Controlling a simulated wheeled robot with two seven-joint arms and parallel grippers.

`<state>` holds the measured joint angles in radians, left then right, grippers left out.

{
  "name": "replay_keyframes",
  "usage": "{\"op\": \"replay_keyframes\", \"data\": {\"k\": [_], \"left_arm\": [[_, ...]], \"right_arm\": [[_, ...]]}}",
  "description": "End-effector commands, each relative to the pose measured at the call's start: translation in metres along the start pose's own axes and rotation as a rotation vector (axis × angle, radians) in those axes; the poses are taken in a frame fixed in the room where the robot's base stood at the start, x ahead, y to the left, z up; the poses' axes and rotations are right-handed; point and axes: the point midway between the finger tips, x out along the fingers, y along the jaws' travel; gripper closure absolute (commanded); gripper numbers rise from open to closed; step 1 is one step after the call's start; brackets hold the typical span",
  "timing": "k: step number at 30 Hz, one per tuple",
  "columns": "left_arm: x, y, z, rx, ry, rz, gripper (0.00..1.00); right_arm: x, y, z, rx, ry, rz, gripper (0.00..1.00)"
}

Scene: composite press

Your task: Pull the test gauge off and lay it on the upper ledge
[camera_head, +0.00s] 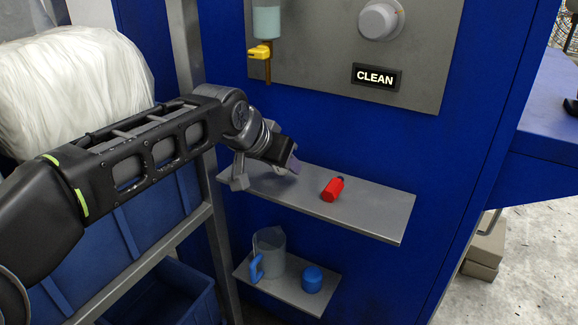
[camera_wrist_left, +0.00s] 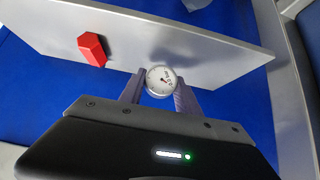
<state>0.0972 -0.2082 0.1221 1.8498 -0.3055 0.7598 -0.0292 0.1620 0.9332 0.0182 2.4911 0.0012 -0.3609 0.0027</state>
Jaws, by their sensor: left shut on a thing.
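The test gauge (camera_wrist_left: 161,81) shows in the left wrist view as a small round white dial with a metal rim, between the purple-grey fingers. My left gripper (camera_wrist_left: 158,92) is shut on it. In the head view my left gripper (camera_head: 291,164) is at the left part of the upper ledge (camera_head: 380,212), a grey shelf on the blue panel. The gauge is hidden behind the gripper there. I cannot tell whether the gauge touches the ledge. My right gripper is not in view.
A red object (camera_head: 332,189) lies on the upper ledge, right of my left gripper. A lower shelf (camera_head: 291,291) holds a clear jug (camera_head: 270,250) and a blue cap (camera_head: 312,279). A yellow-handled valve (camera_head: 260,52) hangs above. The ledge's right part is clear.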

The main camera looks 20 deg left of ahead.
Motion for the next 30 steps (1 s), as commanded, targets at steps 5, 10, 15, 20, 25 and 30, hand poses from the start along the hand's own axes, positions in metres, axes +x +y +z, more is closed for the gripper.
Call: {"op": "replay_keyframes", "data": {"k": [5, 10, 15, 20, 25, 30], "left_arm": [[0.005, 0.000, 0.004, 0.000, 0.001, 0.000, 1.00], [0.009, 0.000, 0.008, 0.000, 0.001, 0.000, 1.00], [0.012, 0.000, 0.011, 0.000, 0.001, 0.000, 1.00], [0.014, 0.000, 0.013, 0.000, 0.001, 0.000, 1.00], [0.014, 0.000, 0.013, 0.000, 0.001, 0.000, 1.00], [0.014, 0.000, 0.013, 0.000, 0.001, 0.000, 0.56]], "right_arm": [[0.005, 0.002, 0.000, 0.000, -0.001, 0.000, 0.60], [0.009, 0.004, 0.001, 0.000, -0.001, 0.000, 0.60], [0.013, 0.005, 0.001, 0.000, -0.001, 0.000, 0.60], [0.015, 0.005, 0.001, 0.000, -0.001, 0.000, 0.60], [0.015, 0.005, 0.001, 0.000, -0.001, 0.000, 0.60], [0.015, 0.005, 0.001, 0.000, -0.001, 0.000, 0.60]]}}
